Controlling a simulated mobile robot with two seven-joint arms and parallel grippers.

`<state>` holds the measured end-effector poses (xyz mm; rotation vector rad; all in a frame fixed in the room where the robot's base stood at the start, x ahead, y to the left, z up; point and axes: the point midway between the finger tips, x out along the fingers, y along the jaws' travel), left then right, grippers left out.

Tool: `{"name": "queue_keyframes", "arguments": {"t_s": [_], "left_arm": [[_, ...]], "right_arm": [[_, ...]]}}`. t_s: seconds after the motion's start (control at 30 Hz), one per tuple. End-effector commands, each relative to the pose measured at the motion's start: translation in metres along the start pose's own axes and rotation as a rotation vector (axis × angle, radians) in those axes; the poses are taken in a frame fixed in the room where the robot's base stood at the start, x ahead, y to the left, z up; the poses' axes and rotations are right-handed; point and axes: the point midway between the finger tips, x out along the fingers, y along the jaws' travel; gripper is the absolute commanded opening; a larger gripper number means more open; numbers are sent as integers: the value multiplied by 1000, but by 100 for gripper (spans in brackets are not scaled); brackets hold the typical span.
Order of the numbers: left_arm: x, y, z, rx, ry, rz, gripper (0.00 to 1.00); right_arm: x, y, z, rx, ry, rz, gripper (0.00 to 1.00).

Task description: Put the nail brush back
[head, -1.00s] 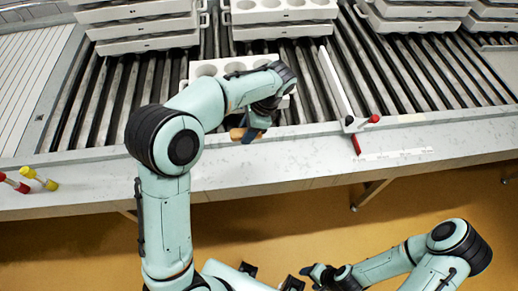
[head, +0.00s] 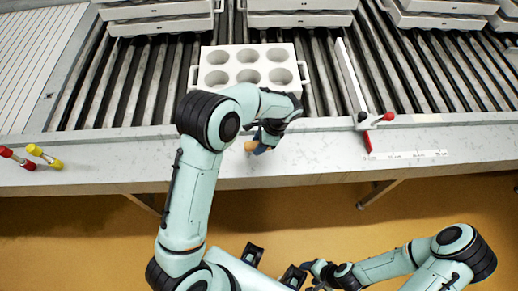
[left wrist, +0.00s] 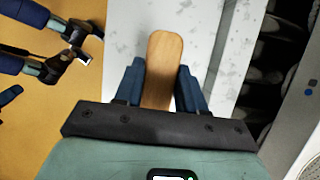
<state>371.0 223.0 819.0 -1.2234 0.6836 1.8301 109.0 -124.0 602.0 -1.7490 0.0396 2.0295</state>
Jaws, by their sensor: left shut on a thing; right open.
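The nail brush (left wrist: 164,70) shows as a rounded light-wood block between the fingers of my left gripper (left wrist: 162,88) in the left wrist view. In the head view my left gripper (head: 265,137) is shut on it, over the pale front ledge (head: 330,150), and the wooden end sticks out toward the front. The bristles are hidden, and I cannot tell its height above the ledge. My right gripper (head: 312,270) is open and low at the bottom of the head view, away from the ledge.
A white mould block (head: 247,54) with several round holes sits on the rollers behind my left gripper. A bar with a red-handled clamp (head: 364,118) stands to its right, near a scale strip (head: 410,155). Red (head: 15,157) and yellow-handled (head: 43,156) tools lie at the left.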

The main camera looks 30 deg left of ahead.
Motion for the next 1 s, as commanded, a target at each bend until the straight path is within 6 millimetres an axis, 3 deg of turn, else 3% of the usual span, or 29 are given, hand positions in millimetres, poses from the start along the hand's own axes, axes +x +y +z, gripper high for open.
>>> {"name": "queue_keyframes", "arguments": {"t_s": [0.3, 0.67, 0.7, 0.77, 1.0], "left_arm": [[38, 1, -15, 1, -2, 2, 15], [42, 0, -17, 0, 0, 0, 15], [41, 0, -17, 0, 0, 0, 49], [41, 0, -17, 0, 0, 0, 66], [41, 0, -17, 0, 0, 0, 66]], "right_arm": [[3, 1, 1, 0, -1, 0, 60], [4, 2, 1, 1, -2, 1, 60], [4, 2, 1, 1, -2, 1, 60], [4, 2, 1, 1, -2, 1, 60], [4, 2, 1, 1, -2, 1, 60]]}}
